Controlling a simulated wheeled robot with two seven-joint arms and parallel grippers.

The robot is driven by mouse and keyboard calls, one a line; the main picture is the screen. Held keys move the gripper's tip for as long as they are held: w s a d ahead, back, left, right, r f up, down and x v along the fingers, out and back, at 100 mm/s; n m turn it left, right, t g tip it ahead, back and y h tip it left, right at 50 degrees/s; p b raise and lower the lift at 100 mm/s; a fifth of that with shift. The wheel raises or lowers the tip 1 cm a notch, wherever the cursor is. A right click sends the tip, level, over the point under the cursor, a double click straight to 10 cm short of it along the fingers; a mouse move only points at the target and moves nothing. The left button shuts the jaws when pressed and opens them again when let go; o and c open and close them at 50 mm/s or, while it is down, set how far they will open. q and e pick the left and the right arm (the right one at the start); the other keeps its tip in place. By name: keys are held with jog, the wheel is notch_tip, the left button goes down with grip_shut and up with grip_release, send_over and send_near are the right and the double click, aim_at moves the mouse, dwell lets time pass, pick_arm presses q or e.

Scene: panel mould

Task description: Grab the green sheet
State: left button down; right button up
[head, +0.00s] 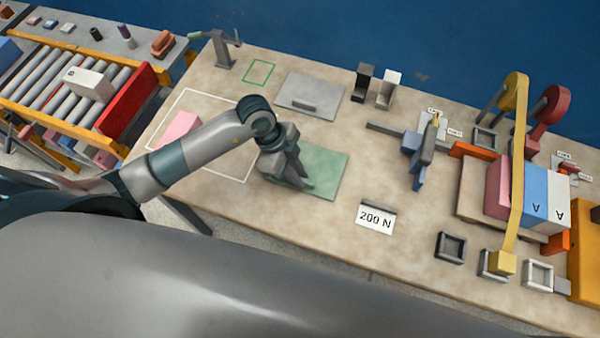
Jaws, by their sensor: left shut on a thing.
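The green sheet (326,171) lies on the table, a thin flat pale green square left of the card marked 200 N. My left gripper (306,187) points down over the sheet's lower left part, with its fingertips at the sheet. It is shut on the green sheet; the exact grip is partly hidden by the fingers. Part of the sheet's left side is hidden behind the gripper. My right gripper does not show.
A grey plate with a handle (310,96) lies behind the sheet. The 200 N card (375,218) stands to the right. Blocks and a yellow arm fill the table's right end.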

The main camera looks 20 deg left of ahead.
pick_arm(q)
jog(key=r+b, duration=0.1)
jog(key=r, duration=0.1)
jog(key=d+r+b, duration=0.1)
jog(key=r, duration=0.1)
jog(key=shift+w, duration=0.15)
jog(key=w+d+r+b, duration=0.1)
jog(key=d+r+b, duration=0.2)
jog(key=d+r, duration=0.3)
jog(key=d, duration=0.4)
jog(key=shift+w+d+r, duration=0.3)
jog(key=shift+w, duration=0.05)
